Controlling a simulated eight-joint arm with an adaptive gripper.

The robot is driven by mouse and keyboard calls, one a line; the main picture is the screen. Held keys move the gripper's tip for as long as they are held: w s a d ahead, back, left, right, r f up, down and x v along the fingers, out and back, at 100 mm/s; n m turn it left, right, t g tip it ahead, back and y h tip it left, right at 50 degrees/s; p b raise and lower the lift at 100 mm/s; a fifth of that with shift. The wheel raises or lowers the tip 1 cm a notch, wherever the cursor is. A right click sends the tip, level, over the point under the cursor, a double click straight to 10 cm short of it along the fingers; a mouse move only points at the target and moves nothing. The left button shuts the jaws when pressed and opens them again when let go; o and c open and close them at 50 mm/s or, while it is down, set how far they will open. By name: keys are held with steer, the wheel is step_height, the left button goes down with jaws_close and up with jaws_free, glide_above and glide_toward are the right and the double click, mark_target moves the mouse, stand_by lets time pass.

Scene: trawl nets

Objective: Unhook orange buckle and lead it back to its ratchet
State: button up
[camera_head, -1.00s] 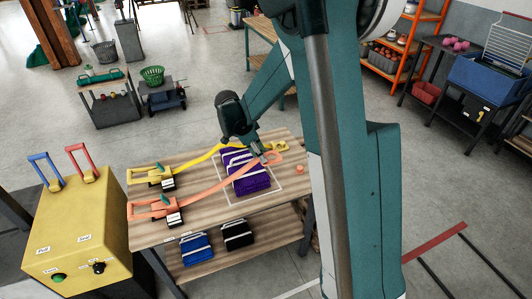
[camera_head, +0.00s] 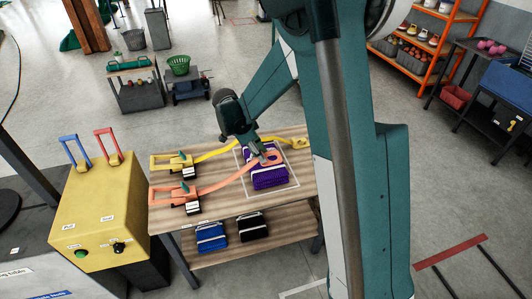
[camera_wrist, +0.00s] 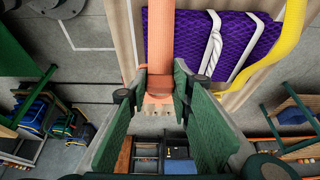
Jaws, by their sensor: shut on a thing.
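My gripper (camera_head: 264,157) is shut on the orange buckle (camera_head: 273,157), above the purple net bundle (camera_head: 270,181). In the wrist view the buckle (camera_wrist: 158,98) sits between the green jaws (camera_wrist: 160,105), with the orange strap (camera_wrist: 160,38) running straight up from it. The strap (camera_head: 232,184) curves left to the orange ratchet (camera_head: 184,196) at the table's front left. The buckle looks raised off the table and clear of any hook; the jaws hide part of it.
A yellow strap (camera_head: 219,152) runs behind the bundle from its yellow ratchet (camera_head: 178,163) to a yellow end piece (camera_head: 299,143) at the table's far right. Blue (camera_head: 211,236) and black (camera_head: 252,227) bundles lie on the lower shelf. A yellow control box (camera_head: 93,215) stands left of the table.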

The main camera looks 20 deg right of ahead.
steer(key=shift+a+p, duration=1.3)
steer(key=shift+a, duration=9.05)
steer(key=shift+d+f+b, duration=0.15)
steer(key=shift+f+b, duration=3.25)
steer(key=shift+f, duration=3.8)
steer(key=o, duration=1)
steer(key=shift+r, duration=0.15)
steer(key=v, duration=1.1)
steer(key=shift+a+r, duration=0.25)
steer(key=shift+r, duration=0.1)
